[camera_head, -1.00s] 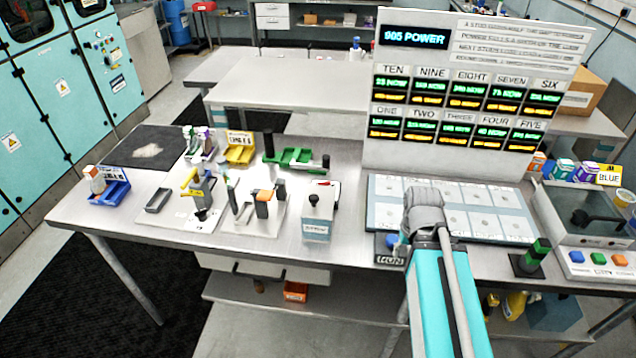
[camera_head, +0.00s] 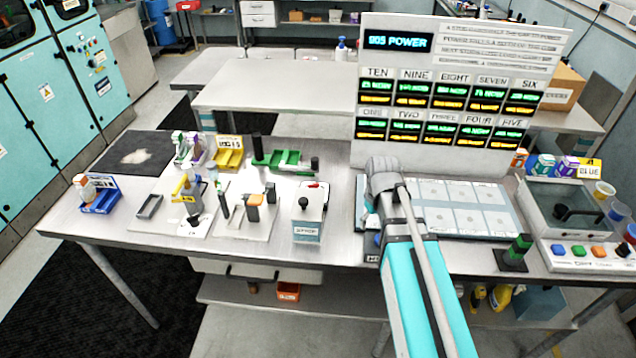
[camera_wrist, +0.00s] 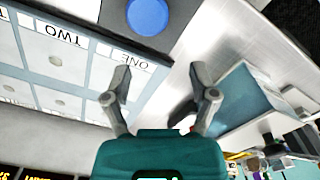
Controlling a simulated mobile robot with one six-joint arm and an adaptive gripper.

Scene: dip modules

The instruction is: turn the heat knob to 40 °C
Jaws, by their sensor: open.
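In the head view a small grey box (camera_head: 309,222) with a black knob (camera_head: 303,203) on top and a blue-edged front label stands left of my arm. I cannot read any heat marking or 40 °C scale, so I cannot tell if this is the heat knob. In the wrist view my gripper (camera_wrist: 160,70) is open and empty, its fingers apart above the bench. The box (camera_wrist: 247,95) appears right of the fingers, apart from them. A blue round button (camera_wrist: 147,16) lies beyond the fingertips. My forearm hides the gripper in the head view.
A numbered slot panel (camera_head: 465,215) lies right of my wrist, below a tall display board (camera_head: 432,150). A green-and-black block (camera_head: 515,250) and a lidded box (camera_head: 575,215) with several coloured buttons stand farther right. Racks and blocks, including a yellow tray (camera_head: 228,158), crowd the left.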

